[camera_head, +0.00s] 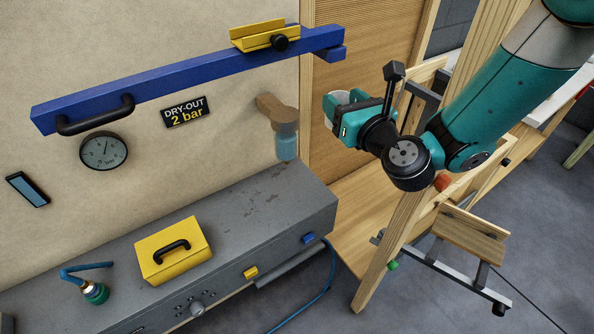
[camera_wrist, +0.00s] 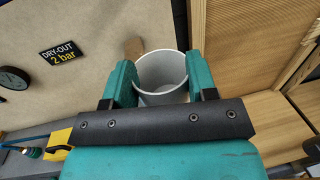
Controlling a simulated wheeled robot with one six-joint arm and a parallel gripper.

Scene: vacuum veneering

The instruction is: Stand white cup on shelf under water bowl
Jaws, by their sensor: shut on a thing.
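The white cup (camera_wrist: 162,97) is between the teal fingers of my gripper (camera_wrist: 161,76) in the wrist view, its open mouth showing and its inside looking empty. In the head view my gripper (camera_head: 337,110) is in the air right of the wall, and only a white bit of the cup (camera_head: 344,97) shows. A wooden bracket (camera_head: 277,110) on the wall, left of my gripper, has a bluish see-through vessel (camera_head: 287,142) below it. I cannot tell whether this is the water bowl. No shelf under a bowl is clearly visible.
A blue bar (camera_head: 190,78) with a yellow holder (camera_head: 264,38) crosses the wall. A grey bench (camera_head: 270,205) with a yellow box (camera_head: 172,252) stands below; its right top is free. A wooden frame (camera_head: 390,240) stands under my arm.

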